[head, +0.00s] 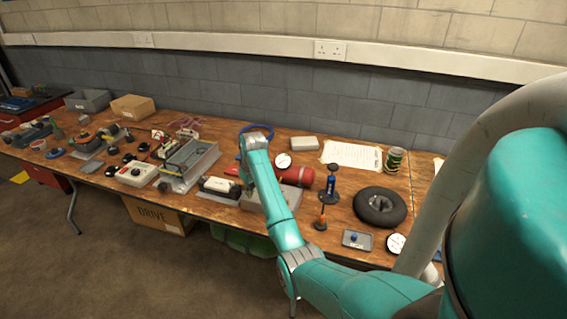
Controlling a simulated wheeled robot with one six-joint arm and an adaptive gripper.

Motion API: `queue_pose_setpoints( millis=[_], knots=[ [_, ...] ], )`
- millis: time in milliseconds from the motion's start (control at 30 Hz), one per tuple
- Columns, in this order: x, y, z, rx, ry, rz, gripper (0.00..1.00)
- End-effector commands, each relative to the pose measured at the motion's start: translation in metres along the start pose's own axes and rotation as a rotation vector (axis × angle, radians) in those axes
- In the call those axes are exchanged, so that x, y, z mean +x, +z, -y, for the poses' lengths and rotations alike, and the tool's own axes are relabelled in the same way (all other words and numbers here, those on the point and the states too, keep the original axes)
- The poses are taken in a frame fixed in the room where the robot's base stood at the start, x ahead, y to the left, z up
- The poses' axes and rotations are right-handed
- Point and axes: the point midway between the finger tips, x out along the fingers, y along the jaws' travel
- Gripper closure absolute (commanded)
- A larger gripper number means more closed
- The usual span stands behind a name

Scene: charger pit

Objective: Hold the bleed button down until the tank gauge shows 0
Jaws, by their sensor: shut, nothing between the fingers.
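A red tank (300,175) lies on the bench, partly covered by my arm. A round white gauge (283,160) stands at the tank, just right of my arm; its needle and numbers are too small to read. I cannot make out a bleed button on the tank; that part may be behind my arm. A grey plate with a small blue knob or button (353,237) lies apart, near the front edge at right. My arm reaches over the bench to the tank. My gripper cannot be made out; the arm hides it.
A black wheel (380,206), a blue-and-black upright tool (330,186), an orange-tipped tool (321,220) and another round dial (396,243) stand right of the tank. A green can (394,160) is farther back. A grey tray (188,160) and several small items crowd the left.

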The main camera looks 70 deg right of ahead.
Motion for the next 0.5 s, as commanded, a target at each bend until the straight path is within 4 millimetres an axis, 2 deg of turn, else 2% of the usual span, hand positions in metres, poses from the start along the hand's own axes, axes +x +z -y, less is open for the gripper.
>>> queue_pose_setpoints(
  millis=[333, 500],
  knots=[
    [0.000, 0.000, 0.000, 0.000, 0.000, 0.001, 1.00],
    [-0.010, -0.003, 0.000, 0.000, 0.001, -0.002, 1.00]
  ],
)
